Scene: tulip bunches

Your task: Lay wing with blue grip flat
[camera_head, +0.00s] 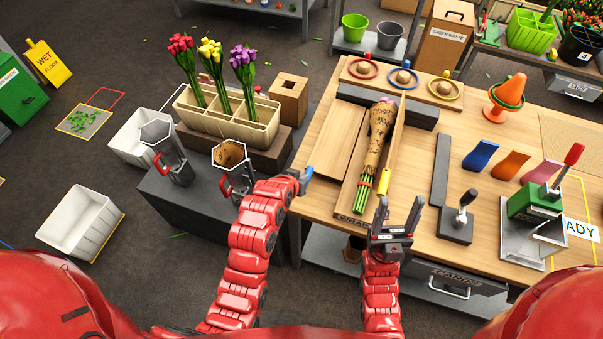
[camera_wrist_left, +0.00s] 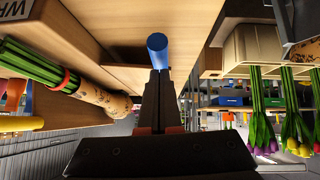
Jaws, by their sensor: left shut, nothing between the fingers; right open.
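The wooden wing (camera_head: 334,142) on the left of the wrap station looks flat or nearly flat; I cannot tell its exact tilt. Its blue grip (camera_head: 307,173) sticks out at the table's left edge and also shows in the left wrist view (camera_wrist_left: 157,43). My left gripper (camera_head: 301,181) is shut and empty, its tips right at the blue grip; contact is unclear. A paper-wrapped tulip bunch (camera_head: 375,145) with a red tie lies right of this wing. A yellow grip (camera_head: 384,180) is right of the bunch. My right gripper (camera_head: 398,214) is open and empty near the table's front edge.
A cream planter (camera_head: 230,122) with tulips stands left of the table. A dark stand (camera_head: 195,205) holds hexagonal holders with red handles. A lever tool (camera_head: 457,220) and a green press (camera_head: 535,202) stand on the right of the table.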

